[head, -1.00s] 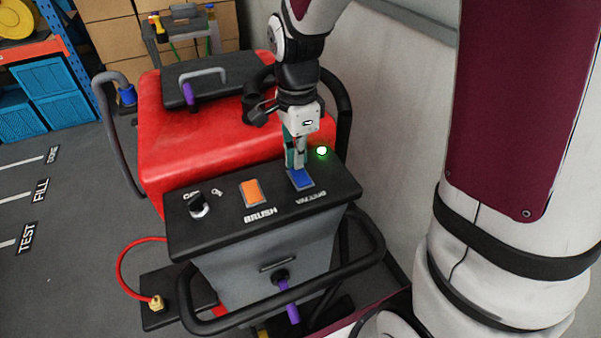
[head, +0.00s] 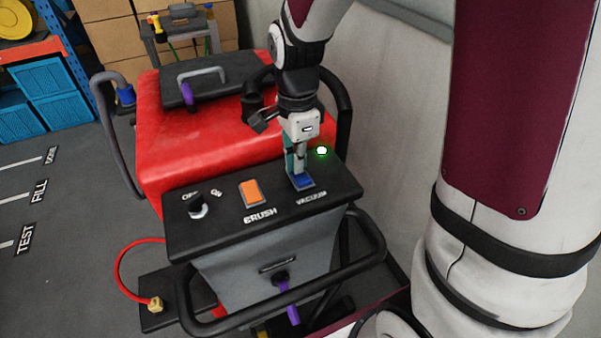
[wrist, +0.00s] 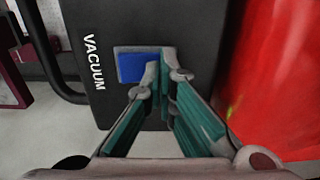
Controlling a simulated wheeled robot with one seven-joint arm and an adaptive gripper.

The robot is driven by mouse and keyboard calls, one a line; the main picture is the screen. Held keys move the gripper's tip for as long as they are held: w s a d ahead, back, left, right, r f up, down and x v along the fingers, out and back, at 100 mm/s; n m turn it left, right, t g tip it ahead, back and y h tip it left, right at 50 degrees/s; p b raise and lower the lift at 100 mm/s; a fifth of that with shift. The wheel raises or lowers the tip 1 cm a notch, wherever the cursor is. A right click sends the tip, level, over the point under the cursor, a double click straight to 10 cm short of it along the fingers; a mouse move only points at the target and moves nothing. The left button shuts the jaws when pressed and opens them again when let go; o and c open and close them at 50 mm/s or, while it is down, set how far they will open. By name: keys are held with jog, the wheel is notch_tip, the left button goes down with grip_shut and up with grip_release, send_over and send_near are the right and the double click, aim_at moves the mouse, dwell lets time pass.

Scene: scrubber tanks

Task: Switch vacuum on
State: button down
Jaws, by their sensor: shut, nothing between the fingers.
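The blue vacuum switch (head: 303,181) sits on the right of the scrubber's black control panel (head: 232,230), above the label VACUUM. It also shows in the wrist view (wrist: 136,68) as a blue rocker in a grey frame. My gripper (head: 298,172) is shut and empty, pointing down at the switch. In the wrist view the fingertips (wrist: 161,62) lie over the right part of the switch and hide it. Whether they touch it I cannot tell. A green light (head: 321,151) glows at the panel's back right.
An orange brush switch (head: 250,193) and a black OFF/ON knob (head: 198,208) are left of the vacuum switch. The red tank (head: 190,140) rises behind the panel. A black handle bar (head: 330,278) runs in front. A grey wall stands at the right.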

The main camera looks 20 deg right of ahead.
jog(key=shift+r+p, duration=1.9)
jog(key=shift+r, duration=1.6)
jog(key=shift+r, duration=0.1)
jog(key=s+r+n+t, duration=0.2)
jog(key=s+r+n, duration=0.4)
jog(key=s+n, duration=0.3)
jog(key=s+r+n+t+b, duration=0.1)
jog(key=s+r+n+t, duration=0.2)
jog(key=s+r+n, duration=0.3)
jog(key=shift+s+r+n+t, duration=0.3)
jog(key=shift+s+r+n, duration=0.1)
jog(key=shift+s+n, duration=1.15)
jog(key=shift+a, duration=0.1)
